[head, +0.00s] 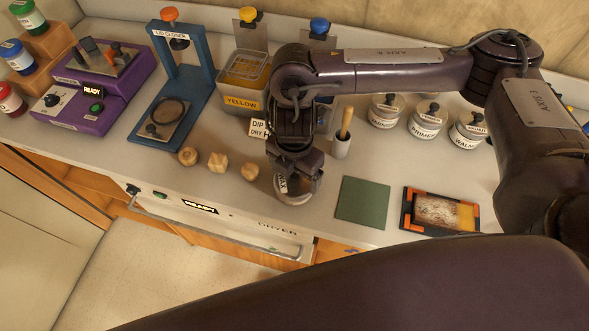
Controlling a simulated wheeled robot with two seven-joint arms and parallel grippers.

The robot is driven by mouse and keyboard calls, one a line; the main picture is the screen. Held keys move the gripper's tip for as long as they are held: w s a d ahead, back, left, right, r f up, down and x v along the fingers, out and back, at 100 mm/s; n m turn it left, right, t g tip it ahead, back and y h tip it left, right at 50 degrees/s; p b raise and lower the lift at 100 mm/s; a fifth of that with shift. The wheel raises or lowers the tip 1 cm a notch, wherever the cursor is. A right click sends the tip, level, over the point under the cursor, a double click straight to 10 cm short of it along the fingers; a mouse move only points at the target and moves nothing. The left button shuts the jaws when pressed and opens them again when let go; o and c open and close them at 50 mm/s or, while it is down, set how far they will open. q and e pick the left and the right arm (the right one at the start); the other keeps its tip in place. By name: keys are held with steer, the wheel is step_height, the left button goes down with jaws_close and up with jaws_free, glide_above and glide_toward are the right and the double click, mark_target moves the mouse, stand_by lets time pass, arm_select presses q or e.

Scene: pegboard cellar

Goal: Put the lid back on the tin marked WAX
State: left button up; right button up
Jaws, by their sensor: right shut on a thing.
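The tin marked WAX (281,186) stands near the counter's front edge, mostly covered by my right gripper. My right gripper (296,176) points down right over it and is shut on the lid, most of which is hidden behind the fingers. I cannot tell whether the lid touches the tin's rim. My left gripper is not in view.
A green mat (363,199) and a tray with orange corners (440,211) lie to the right. A small pot with a wooden-handled tool (341,147) and lidded tins (428,122) stand behind.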

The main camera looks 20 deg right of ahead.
stand_by(0.7)
steer(key=o, duration=0.8)
steer(key=shift+r+p, duration=3.55)
steer(key=shift+p, duration=0.4)
jaws_close()
